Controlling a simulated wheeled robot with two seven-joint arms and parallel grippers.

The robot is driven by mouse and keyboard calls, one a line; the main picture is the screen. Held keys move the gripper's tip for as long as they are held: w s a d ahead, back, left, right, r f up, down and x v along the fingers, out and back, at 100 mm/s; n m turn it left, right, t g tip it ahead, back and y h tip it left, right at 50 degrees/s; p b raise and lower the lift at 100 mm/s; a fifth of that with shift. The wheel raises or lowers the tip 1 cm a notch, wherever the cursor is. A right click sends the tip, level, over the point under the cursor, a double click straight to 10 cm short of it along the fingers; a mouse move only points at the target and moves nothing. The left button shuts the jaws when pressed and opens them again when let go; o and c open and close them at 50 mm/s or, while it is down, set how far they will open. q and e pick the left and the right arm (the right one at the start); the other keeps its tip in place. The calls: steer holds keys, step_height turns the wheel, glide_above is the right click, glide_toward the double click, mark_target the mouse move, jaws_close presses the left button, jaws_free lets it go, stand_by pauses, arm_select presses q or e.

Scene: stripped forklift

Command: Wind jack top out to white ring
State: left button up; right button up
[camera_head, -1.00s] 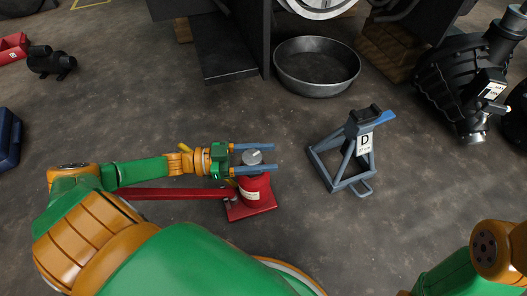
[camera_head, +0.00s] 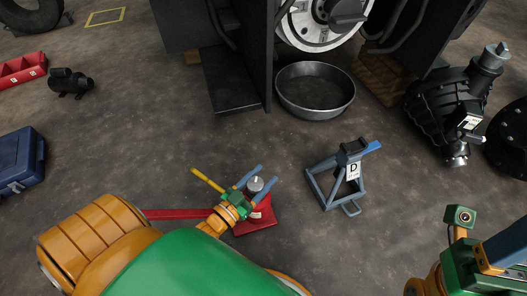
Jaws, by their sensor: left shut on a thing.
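The red bottle jack (camera_head: 266,214) stands upright on its red base plate, low in the middle of the head view. Its round grey metal top (camera_head: 255,184) shows between the blue fingers of my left gripper (camera_head: 266,174). That gripper is shut on the jack top, one finger on each side, and points up and to the right in the picture. I cannot make out a white ring; the gripper hides part of the jack. My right gripper (camera_head: 503,248) is partly in view at the lower right, away from the jack; its fingers are cut off by the picture edge.
A blue-grey stand marked D (camera_head: 348,178) is right of the jack. A black pan (camera_head: 316,106) sits beyond, by the forklift. A blue case (camera_head: 18,160) is at the left. Floor between them is clear.

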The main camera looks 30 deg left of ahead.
arm_select(q)
steer(key=n+y, duration=0.1)
steer(key=y, duration=0.1)
steer(key=n+y, duration=0.2)
steer(key=y, duration=0.1)
steer(key=a+n+y+p, duration=0.1)
steer(key=y, duration=0.1)
steer(key=shift+s+f+n, duration=0.1)
steer(key=shift+f+n, duration=0.1)
steer(key=shift+n, duration=0.2)
steer(key=shift+g+y, duration=0.3)
steer(key=shift+y, duration=0.2)
steer(key=o, duration=1.4)
steer(key=shift+c, duration=0.2)
